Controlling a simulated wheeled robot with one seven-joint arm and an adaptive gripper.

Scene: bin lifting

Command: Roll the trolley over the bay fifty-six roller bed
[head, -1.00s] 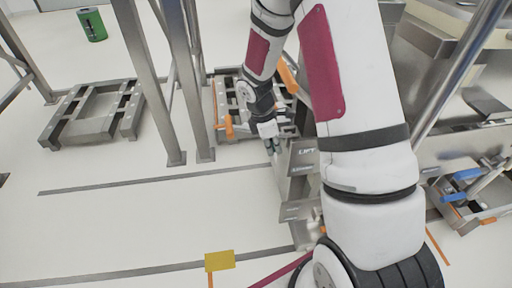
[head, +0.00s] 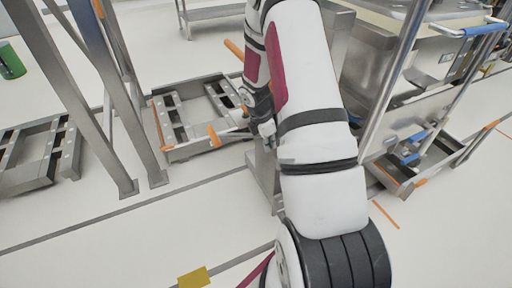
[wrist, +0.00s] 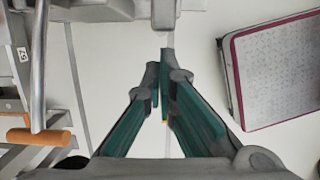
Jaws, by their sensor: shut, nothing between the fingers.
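The trolley (head: 405,128) is a steel frame with blue-gripped handles, upright at the right in the head view and partly behind my arm. A roller bed (head: 162,128) with orange handles lies on the floor left of my arm. A second bed (head: 38,176) is at the far left. A third low steel frame (head: 440,160) is beside the trolley's base at right. I cannot tell which bed is bay fifty-six. My gripper (head: 268,133) is by the right side of the middle bed, beside a grey post. In the wrist view its teal fingers (wrist: 162,88) are together and empty.
Steel uprights (head: 105,110) stand between the left and middle beds. A yellow tag (head: 193,278) is low in front. A green bin (head: 10,62) is at far left. The wrist view shows an orange handle (wrist: 38,137) at left and a maroon-edged panel (wrist: 275,70) at right. Floor between is clear.

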